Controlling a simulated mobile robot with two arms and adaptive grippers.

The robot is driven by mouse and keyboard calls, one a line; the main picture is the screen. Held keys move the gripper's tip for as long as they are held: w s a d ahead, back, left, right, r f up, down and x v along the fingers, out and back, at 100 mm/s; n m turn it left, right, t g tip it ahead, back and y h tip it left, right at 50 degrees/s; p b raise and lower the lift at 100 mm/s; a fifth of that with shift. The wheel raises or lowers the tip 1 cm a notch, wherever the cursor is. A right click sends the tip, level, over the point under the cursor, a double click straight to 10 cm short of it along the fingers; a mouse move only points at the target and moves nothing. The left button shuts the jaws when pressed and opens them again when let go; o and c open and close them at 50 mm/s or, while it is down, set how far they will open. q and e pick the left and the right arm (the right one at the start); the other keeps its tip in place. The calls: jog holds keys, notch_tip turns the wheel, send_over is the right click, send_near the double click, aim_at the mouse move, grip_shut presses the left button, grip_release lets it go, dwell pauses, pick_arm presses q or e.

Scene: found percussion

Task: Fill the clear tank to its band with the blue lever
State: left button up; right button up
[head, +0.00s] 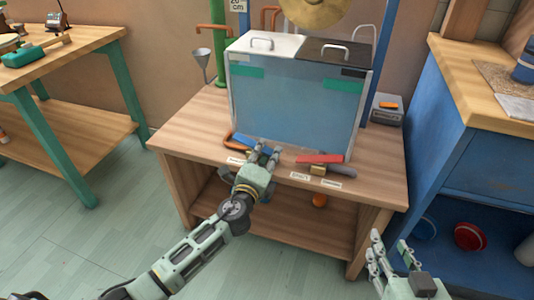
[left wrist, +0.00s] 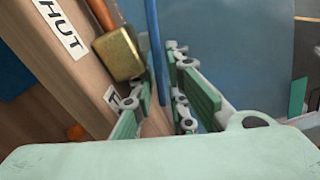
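The clear tank (head: 290,115) stands on a wooden bench, with green band pieces (head: 343,85) near its top; its contents look bluish, and I cannot tell the exact level. The blue lever (head: 245,141) lies low before the tank's front. My left gripper (head: 266,149) is at the lever's right part, fingers apart. In the left wrist view a thin blue bar (left wrist: 155,40) runs toward the gap between the fingers (left wrist: 158,85); I cannot tell whether they touch it. My right gripper (head: 391,243) is open and empty in front of the bench's right side.
A red lever (head: 318,158) sits right of the left gripper, beside a brass block (head: 317,170), which also shows in the left wrist view (left wrist: 118,53). Labels (head: 300,176) line the bench edge. A blue cabinet (head: 455,130) stands right. Floor at left is clear.

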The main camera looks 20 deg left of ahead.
pick_arm(q)
jog(key=shift+w, duration=0.2)
jog(key=shift+c, duration=0.4)
grip_shut()
